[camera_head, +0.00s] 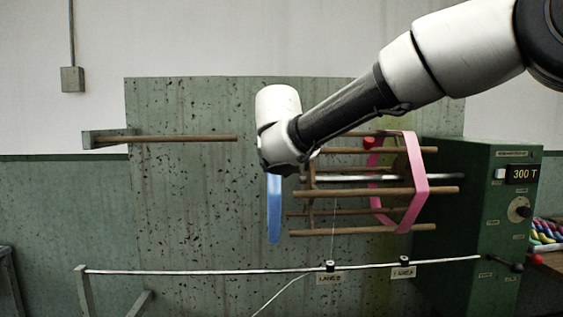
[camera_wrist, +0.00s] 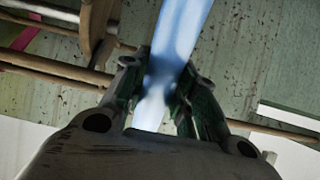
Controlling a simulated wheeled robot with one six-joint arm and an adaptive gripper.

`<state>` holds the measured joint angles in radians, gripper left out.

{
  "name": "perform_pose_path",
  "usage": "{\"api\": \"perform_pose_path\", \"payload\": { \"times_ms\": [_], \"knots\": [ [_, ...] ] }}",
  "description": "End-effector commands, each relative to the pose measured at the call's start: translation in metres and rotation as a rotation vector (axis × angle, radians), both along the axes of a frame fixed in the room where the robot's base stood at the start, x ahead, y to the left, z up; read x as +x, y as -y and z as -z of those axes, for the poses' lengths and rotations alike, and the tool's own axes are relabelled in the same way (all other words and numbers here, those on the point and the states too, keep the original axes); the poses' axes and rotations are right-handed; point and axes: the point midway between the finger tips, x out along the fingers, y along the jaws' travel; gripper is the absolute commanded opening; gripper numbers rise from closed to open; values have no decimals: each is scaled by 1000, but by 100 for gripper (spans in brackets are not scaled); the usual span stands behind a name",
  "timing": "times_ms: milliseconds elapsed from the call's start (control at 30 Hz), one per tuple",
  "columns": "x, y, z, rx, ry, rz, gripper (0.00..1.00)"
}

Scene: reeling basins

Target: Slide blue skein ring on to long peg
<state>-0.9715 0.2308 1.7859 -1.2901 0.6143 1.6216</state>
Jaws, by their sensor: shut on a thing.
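The blue skein ring (camera_head: 274,212) hangs below my gripper (camera_head: 276,172) in the head view, seen nearly edge-on as a narrow strip. In the wrist view the blue ring (camera_wrist: 180,40) passes between the two fingers of my gripper (camera_wrist: 160,85), which are shut on it. The long peg (camera_head: 190,138) is a brown wooden rod at the left, reaching right from a bracket. Its free end points toward my gripper, and the ring is apart from it, to its right and lower. The ring's opening cannot be made out.
A wooden reel (camera_head: 375,190) with a pink skein (camera_head: 416,185) stands close to the right of the ring. A green machine (camera_head: 490,225) is farther right. A pale rail (camera_head: 200,271) with guides runs below. Space left of the ring under the peg looks clear.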

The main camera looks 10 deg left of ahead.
Motion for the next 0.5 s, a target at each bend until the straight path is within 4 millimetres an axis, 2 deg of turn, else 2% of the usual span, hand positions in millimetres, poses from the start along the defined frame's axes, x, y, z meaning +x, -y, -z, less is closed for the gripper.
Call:
{"api": "perform_pose_path", "payload": {
  "times_ms": [500],
  "knots": [
    [-11,-37,0,0,0,0,0]
  ]
}}
